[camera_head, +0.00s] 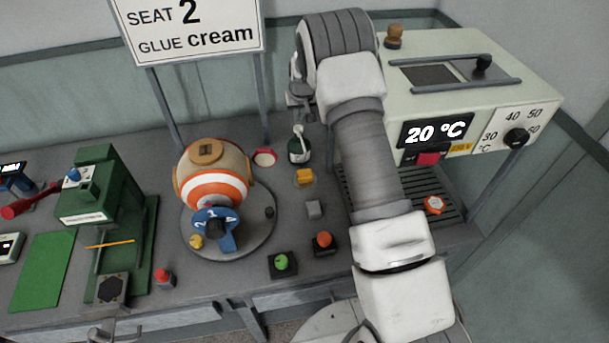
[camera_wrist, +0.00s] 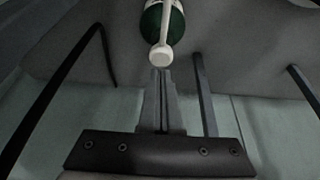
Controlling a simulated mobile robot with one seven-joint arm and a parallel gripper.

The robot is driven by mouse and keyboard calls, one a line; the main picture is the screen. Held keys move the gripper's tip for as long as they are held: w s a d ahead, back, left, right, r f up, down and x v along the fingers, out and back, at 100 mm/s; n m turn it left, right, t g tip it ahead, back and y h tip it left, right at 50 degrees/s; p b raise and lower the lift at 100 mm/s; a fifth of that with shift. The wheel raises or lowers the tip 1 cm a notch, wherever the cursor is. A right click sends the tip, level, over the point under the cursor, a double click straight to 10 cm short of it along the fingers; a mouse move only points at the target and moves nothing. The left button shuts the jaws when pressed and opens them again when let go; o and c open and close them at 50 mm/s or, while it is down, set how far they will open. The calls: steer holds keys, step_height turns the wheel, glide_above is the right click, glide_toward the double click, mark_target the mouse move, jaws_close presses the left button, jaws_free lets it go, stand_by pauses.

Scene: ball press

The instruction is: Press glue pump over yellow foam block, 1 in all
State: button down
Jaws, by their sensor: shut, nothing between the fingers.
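The glue pump (camera_head: 299,150) is a dark green bottle with a white pump top, upright on the bench. In the wrist view its green body and white pump head (camera_wrist: 162,54) show at the top centre. The yellow foam block (camera_head: 304,177) lies on the bench just in front of the bottle; it is not seen in the wrist view. My gripper (camera_head: 298,110) is above and behind the pump top, partly hidden by my arm. In the wrist view my gripper (camera_wrist: 162,74) has its fingers shut and empty, with the tips close to the pump head; contact cannot be told.
A grey block (camera_head: 314,209) sits in front of the yellow one. A striped ball (camera_head: 215,190) on a round base stands left. The heater box (camera_head: 455,90) stands right, beyond my arm. Green (camera_head: 282,263) and orange-red (camera_head: 323,243) buttons are near the front edge.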

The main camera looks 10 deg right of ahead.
steer(key=shift+r+p, duration=0.85)
steer(key=shift+r, duration=2)
steer(key=s+r, duration=2)
steer(key=r, duration=0.3)
steer(key=s+t, duration=0.1)
steer(key=s, duration=2.4)
steer(key=shift+s+r, duration=0.3)
steer(key=shift+r, duration=0.1)
